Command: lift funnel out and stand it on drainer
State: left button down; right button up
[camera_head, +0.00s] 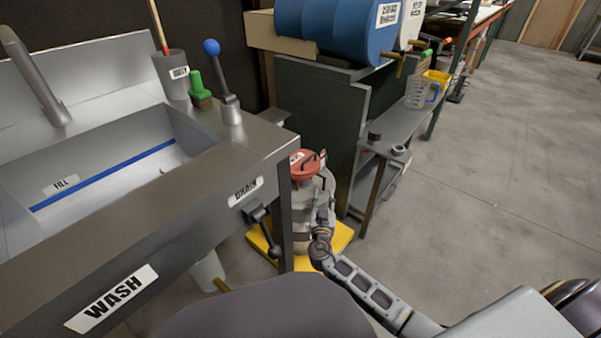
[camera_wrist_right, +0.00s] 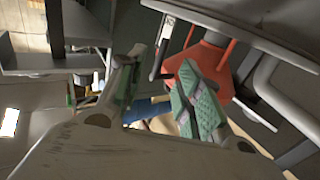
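The red funnel (camera_head: 303,165) sits at the top of a light grey can (camera_head: 303,235), low down beside the right end of the wash sink. A grey bar or handle shows near the funnel's top. My right gripper (camera_head: 325,208) is at the can's right side, below the funnel's rim in the picture. In the right wrist view the gripper (camera_wrist_right: 162,92) has its green-padded fingers apart, with nothing clearly held between them. The red funnel (camera_wrist_right: 212,58) shows beyond the right-hand finger; whether they touch I cannot tell. I cannot pick out a drainer. My left gripper is out of view.
The wash sink (camera_head: 195,235) fills the left, with a drain lever (camera_head: 262,232) jutting from its front near the can. The can stands on a yellow base (camera_head: 340,240). A dark stand (camera_head: 310,120) with a blue drum (camera_head: 335,25) is behind. Floor (camera_head: 470,190) is open at right.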

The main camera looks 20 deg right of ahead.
aim_at(324, 185)
jog(key=shift+x, duration=1.3)
jog(key=shift+w, duration=0.1)
jog(key=shift+b+x, duration=0.8)
jog(key=shift+x, duration=1.15)
jog(key=shift+w+d, duration=0.3)
jog(key=shift+w, duration=0.15)
grip_shut()
jog(key=shift+r, duration=0.1)
